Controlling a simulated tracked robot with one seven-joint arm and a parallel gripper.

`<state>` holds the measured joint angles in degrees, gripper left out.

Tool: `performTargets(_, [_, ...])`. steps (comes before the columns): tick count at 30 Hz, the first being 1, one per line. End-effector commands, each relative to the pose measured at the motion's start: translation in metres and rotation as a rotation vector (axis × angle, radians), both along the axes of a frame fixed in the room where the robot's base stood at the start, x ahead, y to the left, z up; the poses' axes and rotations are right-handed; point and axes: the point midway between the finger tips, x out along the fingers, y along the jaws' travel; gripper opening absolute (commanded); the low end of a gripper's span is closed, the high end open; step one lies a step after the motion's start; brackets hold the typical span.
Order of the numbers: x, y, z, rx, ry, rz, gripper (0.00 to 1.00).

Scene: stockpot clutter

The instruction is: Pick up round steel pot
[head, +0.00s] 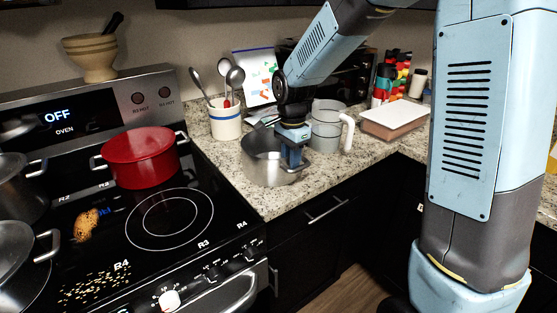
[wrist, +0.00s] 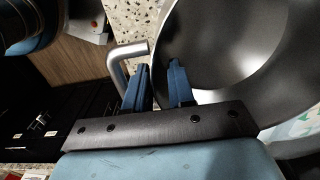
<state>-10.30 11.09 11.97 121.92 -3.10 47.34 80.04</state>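The round steel pot (head: 262,168) stands upright on the granite counter, right of the stove. My gripper (head: 293,160) points down at the pot's right rim, near its side handle. In the wrist view the pot's grey interior (wrist: 235,45) fills the upper right and its bent handle (wrist: 122,55) shows at left. My blue fingers, seen in the wrist view (wrist: 158,75), are apart. One is on the handle side and the other is over the pot's inside, with the rim between them. A gap shows between the fingertips. The lower contact is hidden.
A clear measuring pitcher (head: 326,130) stands close behind the pot at right. A utensil crock (head: 225,120) stands behind at left. A red pot (head: 141,158) sits on the stove (head: 215,235). The counter's front edge is close to the pot.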

Motion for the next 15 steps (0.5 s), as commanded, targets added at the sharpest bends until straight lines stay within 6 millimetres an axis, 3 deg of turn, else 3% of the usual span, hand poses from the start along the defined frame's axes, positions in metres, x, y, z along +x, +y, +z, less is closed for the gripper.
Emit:
performTargets(3, [0.0003, -0.0001, -0.0091, 0.001, -0.001, 0.0, 0.23])
performTargets(11, [0.0004, -0.0004, -0.0111, 0.0, -0.001, 0.0, 0.23])
performTargets(15, [0.0005, -0.0006, -0.011, 0.0, -0.001, -0.001, 0.11])
